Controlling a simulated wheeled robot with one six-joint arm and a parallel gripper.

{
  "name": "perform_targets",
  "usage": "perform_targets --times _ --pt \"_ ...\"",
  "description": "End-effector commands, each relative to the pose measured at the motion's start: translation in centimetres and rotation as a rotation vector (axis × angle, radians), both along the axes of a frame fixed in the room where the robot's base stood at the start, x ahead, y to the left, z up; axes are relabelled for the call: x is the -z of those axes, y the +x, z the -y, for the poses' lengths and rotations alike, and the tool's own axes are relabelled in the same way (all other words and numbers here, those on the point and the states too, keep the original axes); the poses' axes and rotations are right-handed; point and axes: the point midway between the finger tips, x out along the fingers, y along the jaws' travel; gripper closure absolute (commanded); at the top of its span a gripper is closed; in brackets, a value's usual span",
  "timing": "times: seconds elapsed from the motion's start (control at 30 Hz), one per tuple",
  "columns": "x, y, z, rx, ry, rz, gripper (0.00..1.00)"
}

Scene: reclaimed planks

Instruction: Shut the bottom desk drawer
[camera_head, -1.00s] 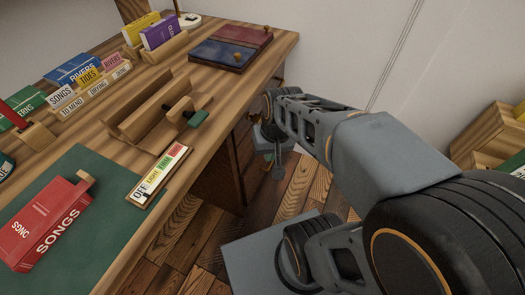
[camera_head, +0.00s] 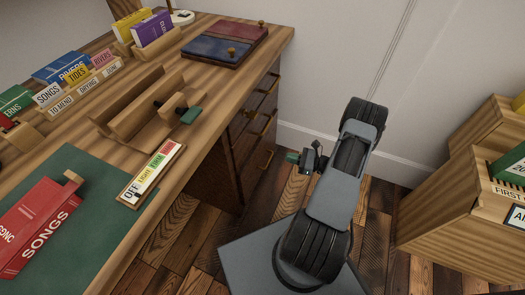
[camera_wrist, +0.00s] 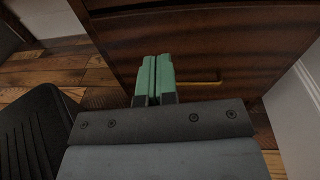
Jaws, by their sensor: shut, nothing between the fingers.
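The desk's drawer stack is under its right end, with dark wood fronts and brass handles. The bottom drawer (camera_head: 254,168) is the lowest front in the head view; I cannot tell whether it stands flush. My gripper (camera_head: 291,157) is right of the stack, low down and apart from the handles, with its green tips toward the desk. In the wrist view my gripper (camera_wrist: 153,65) is shut and empty before a dark wood front (camera_wrist: 220,45) with a brass handle (camera_wrist: 195,83) just right of the fingers. Whether the tips touch this front cannot be told.
The desk top (camera_head: 225,85) carries books, a card rack and a wooden caddy. A wooden crate (camera_head: 460,220) stands at the right. A white wall (camera_head: 330,60) is behind. Plank floor (camera_head: 185,220) shows between desk and my base.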

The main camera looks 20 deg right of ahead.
Motion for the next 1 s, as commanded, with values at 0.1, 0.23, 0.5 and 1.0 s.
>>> perform_targets --times 0.1,0.23,0.5,1.0 --pt "1.5 -0.4 0.9 0.072 0.046 -0.004 1.0" --pt "2.1 0.0 0.8 0.102 0.065 -0.004 1.0" --pt "2.4 3.3 -2.4 0.1 0.065 -0.005 1.0" --pt "2.3 8.9 -7.4 0.102 0.065 -0.004 1.0"
